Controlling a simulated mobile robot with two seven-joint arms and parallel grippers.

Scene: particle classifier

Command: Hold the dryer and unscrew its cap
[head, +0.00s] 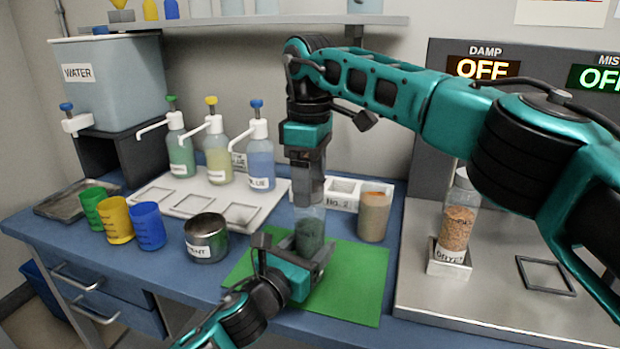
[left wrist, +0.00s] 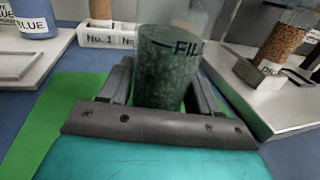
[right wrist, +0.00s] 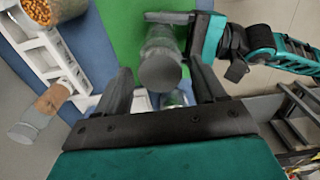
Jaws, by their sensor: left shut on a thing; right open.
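The dryer (head: 309,236) is a clear upright bottle with dark green grains in its lower part, over the green mat. A FILL line shows on it in the left wrist view (left wrist: 168,70). My left gripper (head: 297,252) is shut around its lower body from the front. My right gripper (head: 309,192) points straight down over the bottle's top. In the right wrist view the round grey cap (right wrist: 160,72) shows between the two open fingers, with gaps at both sides. The cap is hidden behind the right gripper in the head view.
A beaker of brown grains (head: 373,217) stands right of the dryer, near the white rack (head: 343,191). A metal cup (head: 206,238) and coloured cups (head: 149,226) stand left. A bottle of orange grains (head: 456,230) stands on the right metal plate (head: 420,285). The mat's right part (head: 358,285) is clear.

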